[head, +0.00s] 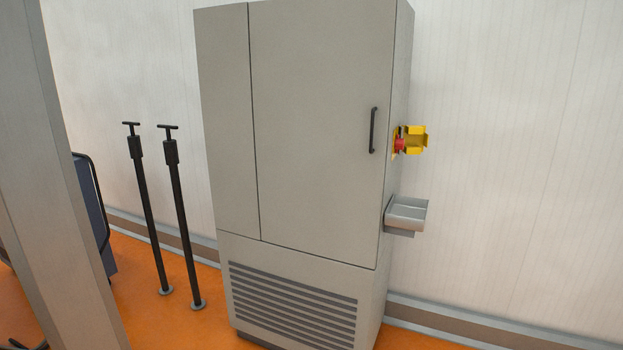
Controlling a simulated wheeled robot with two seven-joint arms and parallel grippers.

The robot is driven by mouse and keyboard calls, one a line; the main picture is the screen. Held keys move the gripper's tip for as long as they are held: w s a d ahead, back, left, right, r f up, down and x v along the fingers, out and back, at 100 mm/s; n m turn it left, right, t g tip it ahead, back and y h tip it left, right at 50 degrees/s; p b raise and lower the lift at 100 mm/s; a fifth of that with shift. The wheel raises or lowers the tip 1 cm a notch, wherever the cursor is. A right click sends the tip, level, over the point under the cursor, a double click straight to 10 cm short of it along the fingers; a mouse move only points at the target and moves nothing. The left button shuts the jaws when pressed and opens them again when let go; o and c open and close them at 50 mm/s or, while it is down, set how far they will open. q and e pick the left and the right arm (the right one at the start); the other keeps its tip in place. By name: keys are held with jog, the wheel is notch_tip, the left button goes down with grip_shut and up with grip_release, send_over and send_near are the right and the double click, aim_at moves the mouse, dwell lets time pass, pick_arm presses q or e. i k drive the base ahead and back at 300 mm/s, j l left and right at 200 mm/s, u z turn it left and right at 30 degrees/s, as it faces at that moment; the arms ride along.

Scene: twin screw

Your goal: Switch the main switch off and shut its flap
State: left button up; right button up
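The main switch (398,146) is a small red part on a yellow plate, on the right side of a tall grey cabinet (310,120). Its yellow flap (416,139) stands open, sticking out to the right of the red part. The exact angle of the switch is too small to tell. Neither of my grippers shows in the head view.
A grey tray (408,213) juts from the cabinet's right side below the switch. The cabinet door has a black handle (373,130). Two black T-topped posts (180,210) stand left of the cabinet. A grey pillar (50,180) blocks the far left. Orange floor shows at the lower right.

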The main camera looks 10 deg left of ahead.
aim_at(399, 143)
jog(key=i+l, duration=0.1)
jog(key=i, duration=0.3)
jog(key=i+l+u, duration=0.1)
jog(key=i, duration=0.35)
